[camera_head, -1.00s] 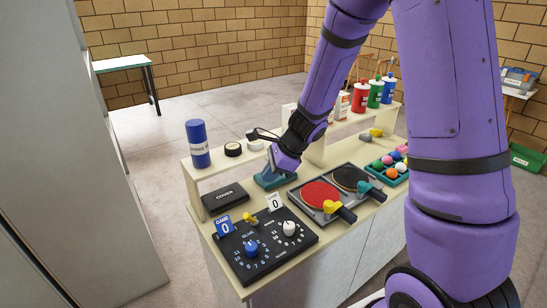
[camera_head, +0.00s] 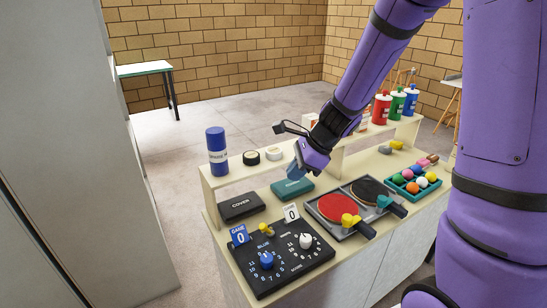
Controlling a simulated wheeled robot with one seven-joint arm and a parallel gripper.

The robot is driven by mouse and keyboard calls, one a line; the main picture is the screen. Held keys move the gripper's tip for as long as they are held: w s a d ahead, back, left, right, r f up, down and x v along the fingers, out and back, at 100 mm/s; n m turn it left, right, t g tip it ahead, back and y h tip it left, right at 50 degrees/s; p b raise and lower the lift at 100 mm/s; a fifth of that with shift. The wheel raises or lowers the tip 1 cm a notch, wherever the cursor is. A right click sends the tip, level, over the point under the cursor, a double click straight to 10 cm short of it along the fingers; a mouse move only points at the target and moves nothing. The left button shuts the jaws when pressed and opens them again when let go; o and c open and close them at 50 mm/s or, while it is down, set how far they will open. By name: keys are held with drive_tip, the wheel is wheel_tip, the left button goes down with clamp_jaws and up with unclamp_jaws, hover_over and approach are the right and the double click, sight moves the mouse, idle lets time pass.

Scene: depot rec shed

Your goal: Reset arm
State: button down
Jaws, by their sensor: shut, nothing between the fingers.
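My purple arm reaches in from the upper right in the head camera view. My gripper (camera_head: 297,172) is at its lower end, above the teal case (camera_head: 292,188) on the bench. The fingers are seen small and partly from behind; they are closed and hold nothing. The teal case rests on the bench top behind the red paddle.
The bench (camera_head: 272,205) holds a black scoreboard (camera_head: 283,268), a black cover box (camera_head: 241,206), a red paddle (camera_head: 338,207), a black paddle (camera_head: 371,190) and a teal ball tray (camera_head: 418,186). A blue can (camera_head: 217,152) stands on the shelf. A grey cabinet (camera_head: 60,140) borders the left.

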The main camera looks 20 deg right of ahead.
drive_tip(key=s+d+r+n+t+h, duration=0.1)
drive_tip(key=s+d+r+n+h, duration=0.1)
drive_tip(key=s+r+n, duration=0.8)
drive_tip(key=s+d+r+n+t+h, duration=0.1)
drive_tip(key=s+d+r+n+h, duration=0.1)
drive_tip(key=s+r+n, duration=0.7)
drive_tip(key=shift+s+d+r+n+h, duration=0.35)
drive_tip(key=shift+s+n+h, duration=0.45)
drive_tip(key=shift+s, duration=0.9)
drive_tip(key=shift+a, duration=0.1)
